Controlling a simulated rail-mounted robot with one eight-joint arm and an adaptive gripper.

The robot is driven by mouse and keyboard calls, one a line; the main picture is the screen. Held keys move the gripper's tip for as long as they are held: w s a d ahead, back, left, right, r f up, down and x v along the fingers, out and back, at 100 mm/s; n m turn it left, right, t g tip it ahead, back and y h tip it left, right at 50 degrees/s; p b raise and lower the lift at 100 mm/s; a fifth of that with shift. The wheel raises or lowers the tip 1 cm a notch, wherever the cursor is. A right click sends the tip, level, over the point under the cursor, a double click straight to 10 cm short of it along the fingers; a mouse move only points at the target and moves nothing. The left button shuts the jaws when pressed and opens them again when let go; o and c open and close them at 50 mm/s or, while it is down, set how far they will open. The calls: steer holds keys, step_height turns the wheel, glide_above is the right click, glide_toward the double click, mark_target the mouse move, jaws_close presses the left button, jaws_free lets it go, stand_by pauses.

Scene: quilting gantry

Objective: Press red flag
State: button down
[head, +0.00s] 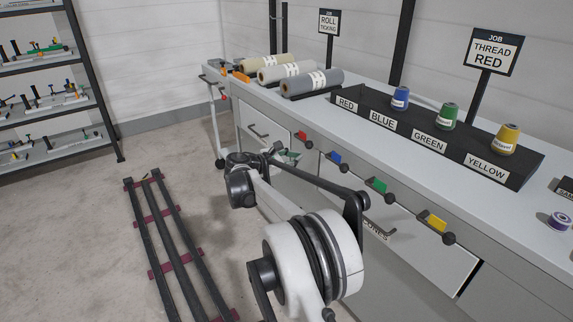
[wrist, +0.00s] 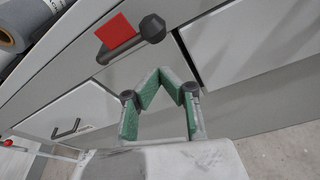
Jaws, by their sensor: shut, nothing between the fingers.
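The red flag (wrist: 115,35) sits on a dark lever with a round knob (wrist: 152,28) on the bench front, in the upper left of the wrist view. In the head view the red flag (head: 298,135) is the farthest of a row of flags and looks small. My gripper (wrist: 161,74) is shut and empty, its green-padded fingers meeting just below the knob in the wrist view, apart from the flag in the picture. In the head view my gripper (head: 289,156) is near the bench front just below the red flag, partly hidden by my arm.
Blue (head: 335,157), green (head: 378,186) and yellow (head: 437,222) flags continue along the bench front. Above them a black rack (head: 405,142) holds blue, green and yellow spools; the RED place looks empty. A sign (head: 489,52) reads THREAD RED.

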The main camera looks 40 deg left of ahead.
mark_target(305, 138)
steer(key=shift+w+d+r, duration=0.2)
steer(key=shift+d+r, duration=0.05)
steer(key=shift+r, duration=0.3)
steer(key=shift+w+d+r, duration=0.2)
steer(key=shift+d+r, duration=0.05)
steer(key=shift+r, duration=0.25)
